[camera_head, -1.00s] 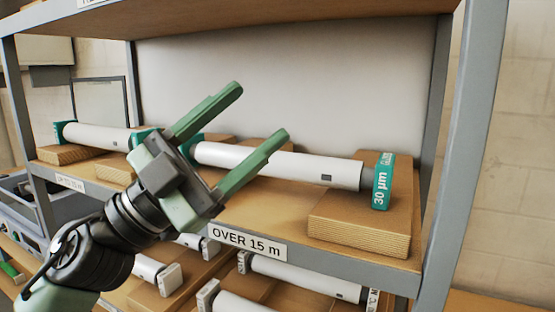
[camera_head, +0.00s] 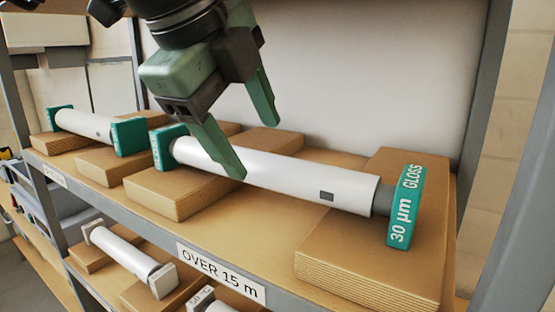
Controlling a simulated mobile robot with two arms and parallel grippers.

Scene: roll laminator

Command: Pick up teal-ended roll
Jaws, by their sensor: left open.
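A white roll (camera_head: 285,177) with teal end caps lies across wooden blocks on the shelf above the "OVER 15 m" label. Its right cap (camera_head: 405,206) reads "30 µm GLOSS". Its left cap (camera_head: 168,148) is partly turned away. A second teal-ended roll (camera_head: 85,123) lies further left on the same shelf. My left gripper (camera_head: 255,150) comes down from the top and is open. Its near finger overlaps the near side of the first roll's left half in the picture; the other finger is behind the roll. I cannot tell whether they touch it. My right gripper is not in view.
Wooden blocks (camera_head: 375,268) support the rolls. The shelf's grey front edge carries the "OVER 15 m" label (camera_head: 220,273). A lower shelf holds white-ended rolls (camera_head: 125,252). Grey posts (camera_head: 525,190) stand at the right, and a pale panel closes the back.

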